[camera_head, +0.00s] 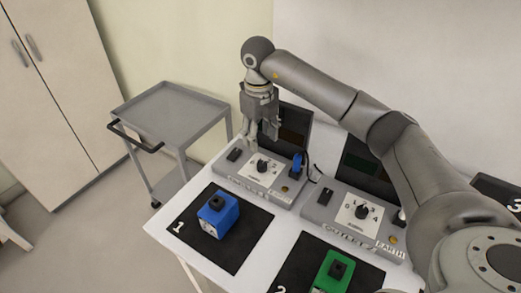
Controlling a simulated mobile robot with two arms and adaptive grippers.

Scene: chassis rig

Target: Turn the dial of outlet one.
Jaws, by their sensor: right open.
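Outlet one (238,183) is the grey sloped box at the back left of the white table, behind the mat marked 1. Its dial (262,165) is a small black knob on a white numbered plate. My right gripper (262,143) points down over this box, open, with its fingers just above and behind the dial in the picture. The fingers look apart from the dial, though the exact gap is hard to tell. A blue plug with a cable (297,164) stands at the box's right side. My left gripper is out of view.
A blue block (218,214) sits on black mat 1 (241,255). A green block (333,270) sits on the neighbouring mat. A second outlet box (322,212) stands to the right, below my arm. A grey cart (168,108) stands left of the table.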

